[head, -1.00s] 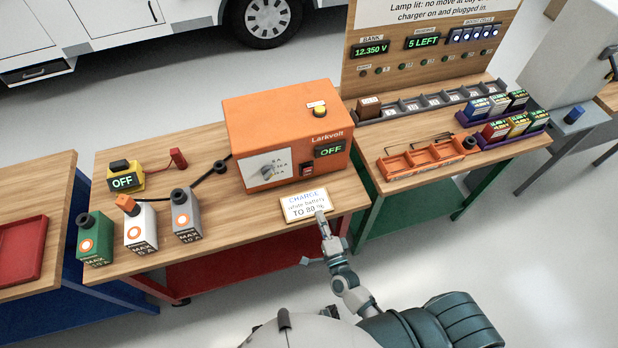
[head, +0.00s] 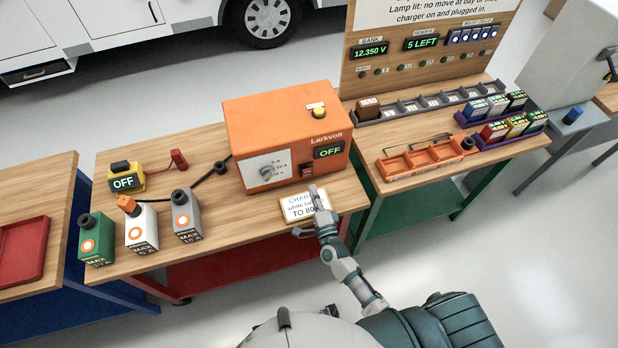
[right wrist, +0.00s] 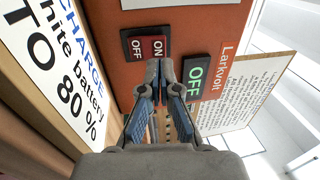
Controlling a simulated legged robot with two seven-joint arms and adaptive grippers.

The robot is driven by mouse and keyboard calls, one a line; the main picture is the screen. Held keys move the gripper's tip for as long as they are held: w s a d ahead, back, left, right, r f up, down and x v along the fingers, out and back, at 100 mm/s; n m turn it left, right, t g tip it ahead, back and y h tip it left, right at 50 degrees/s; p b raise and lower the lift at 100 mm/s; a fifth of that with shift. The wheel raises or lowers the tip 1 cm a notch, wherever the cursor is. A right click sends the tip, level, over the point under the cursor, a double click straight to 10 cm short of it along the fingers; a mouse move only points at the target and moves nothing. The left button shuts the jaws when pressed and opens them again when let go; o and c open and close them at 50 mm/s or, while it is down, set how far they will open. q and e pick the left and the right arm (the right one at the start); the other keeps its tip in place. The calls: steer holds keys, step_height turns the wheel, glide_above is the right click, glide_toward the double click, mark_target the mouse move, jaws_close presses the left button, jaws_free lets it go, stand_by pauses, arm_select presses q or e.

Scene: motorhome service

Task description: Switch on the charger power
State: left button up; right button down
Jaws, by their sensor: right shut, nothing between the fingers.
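The orange Larkvolt charger (head: 275,113) stands on the wooden bench, and its green display (head: 328,151) reads OFF. Its red and black rocker switch (head: 307,170) sits low on the front face. In the right wrist view the switch (right wrist: 146,47) carries ON and OFF marks, and the OFF display (right wrist: 196,81) is beside it. My right gripper (head: 314,189) is shut and empty, just in front of the charger below the switch, over the card's right part. In the right wrist view its fingertips (right wrist: 160,66) appear close to the switch's ON end; contact cannot be told. My left gripper is out of view.
An orange rack (head: 425,157) and batteries stand on the right bench.

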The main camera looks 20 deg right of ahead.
mark_target(307, 171)
steer(key=w, duration=0.5)
steer(key=shift+r, duration=0.4)
steer(key=shift+w+r+p, duration=0.15)
steer(key=shift+r+p, duration=0.2)
steer(key=shift+p, duration=0.7)
steer(key=shift+w+g+p, duration=0.1)
steer(key=shift+g+p, duration=0.2)
steer(key=shift+p, duration=0.05)
steer(key=shift+f, duration=0.2)
